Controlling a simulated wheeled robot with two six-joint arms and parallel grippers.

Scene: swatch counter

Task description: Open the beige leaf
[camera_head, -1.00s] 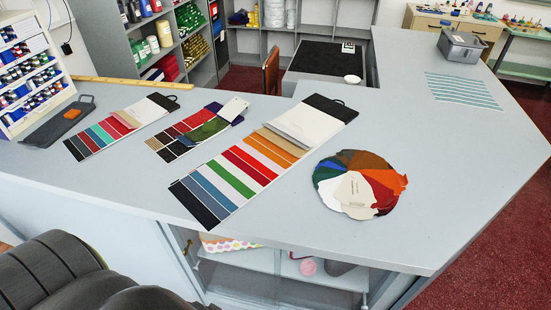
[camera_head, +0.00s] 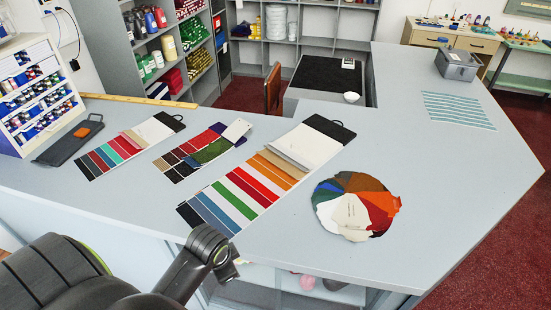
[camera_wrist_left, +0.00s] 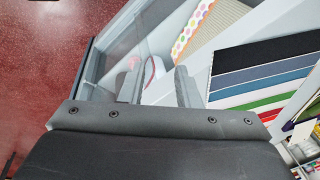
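The long swatch card (camera_head: 237,205) lies flat on the counter, black end away from me. Its beige leaf (camera_head: 284,160) is a strip between the orange strips and the white part. My left gripper (camera_wrist_left: 158,86) is open and empty in the left wrist view, at the counter's front side. The long card's near end (camera_wrist_left: 262,50) shows to its right, apart from it. In the head view only my left arm shows. My right gripper is out of view.
A round fan of coloured leaves (camera_head: 357,207) lies to the right, and a middle card (camera_head: 200,150) lies between the other two. A dark tray (camera_head: 70,142), thread rack (camera_head: 35,90), ruler (camera_head: 140,101) and grey box (camera_head: 458,65) stand around.

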